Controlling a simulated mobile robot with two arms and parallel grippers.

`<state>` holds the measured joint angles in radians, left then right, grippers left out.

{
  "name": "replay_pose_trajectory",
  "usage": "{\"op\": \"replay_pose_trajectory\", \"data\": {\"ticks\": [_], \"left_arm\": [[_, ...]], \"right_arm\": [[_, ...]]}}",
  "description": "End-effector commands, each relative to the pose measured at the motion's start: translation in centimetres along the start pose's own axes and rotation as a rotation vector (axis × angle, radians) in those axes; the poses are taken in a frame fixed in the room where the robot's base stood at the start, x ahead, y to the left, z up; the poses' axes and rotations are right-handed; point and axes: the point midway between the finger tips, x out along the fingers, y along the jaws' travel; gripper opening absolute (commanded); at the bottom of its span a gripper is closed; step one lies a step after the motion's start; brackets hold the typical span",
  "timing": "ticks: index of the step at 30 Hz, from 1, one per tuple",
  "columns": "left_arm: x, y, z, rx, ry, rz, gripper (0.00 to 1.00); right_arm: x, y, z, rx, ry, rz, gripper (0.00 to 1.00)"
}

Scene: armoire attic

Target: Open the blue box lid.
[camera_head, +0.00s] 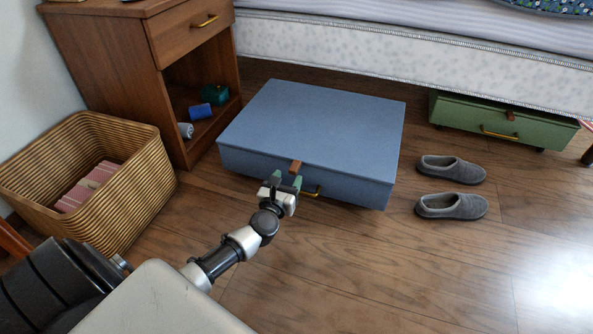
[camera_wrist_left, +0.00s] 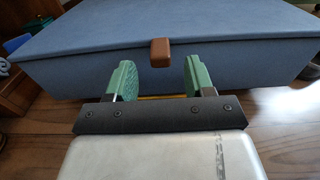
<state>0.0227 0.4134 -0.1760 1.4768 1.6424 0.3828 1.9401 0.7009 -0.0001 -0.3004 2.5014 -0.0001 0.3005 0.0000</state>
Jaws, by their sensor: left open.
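The blue box (camera_head: 310,123) sits on the wooden floor in front of the bed, with its lid down. A brown tab (camera_head: 295,167) is at the middle of the lid's front edge, and a brass handle (camera_head: 312,192) is on the front face below it. My left gripper (camera_head: 285,182) is open and empty just in front of the box, near the tab. In the left wrist view the green fingers (camera_wrist_left: 157,80) stand apart, with the tab (camera_wrist_left: 161,51) beyond and between them. I cannot tell whether they touch the box. My right gripper is not in view.
A wooden nightstand (camera_head: 115,70) stands at the back left, with small items on its open shelf. A wicker basket (camera_head: 140,190) is at the left. Grey slippers (camera_head: 452,206) lie right of the box. A green box (camera_head: 500,122) is under the bed (camera_head: 400,60). Floor at front right is clear.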

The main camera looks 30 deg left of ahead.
Motion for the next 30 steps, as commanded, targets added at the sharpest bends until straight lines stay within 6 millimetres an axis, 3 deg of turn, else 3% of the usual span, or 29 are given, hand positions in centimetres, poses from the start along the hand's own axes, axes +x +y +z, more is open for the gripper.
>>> {"op": "replay_pose_trajectory", "data": {"ticks": [3,9,22,30], "left_arm": [[2.5,0.0,-0.3,0.0,-0.003,0.0,0.53],[5.2,0.0,-0.2,0.002,-0.001,0.001,0.53],[6.2,0.0,-0.1,0.002,0.001,0.0,0.53],[6.1,0.0,-0.1,0.002,0.001,0.0,0.13]], "right_arm": [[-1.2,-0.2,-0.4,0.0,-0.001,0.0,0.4],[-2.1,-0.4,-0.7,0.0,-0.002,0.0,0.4],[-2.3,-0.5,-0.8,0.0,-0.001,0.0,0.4],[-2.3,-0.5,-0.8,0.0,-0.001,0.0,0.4]]}}
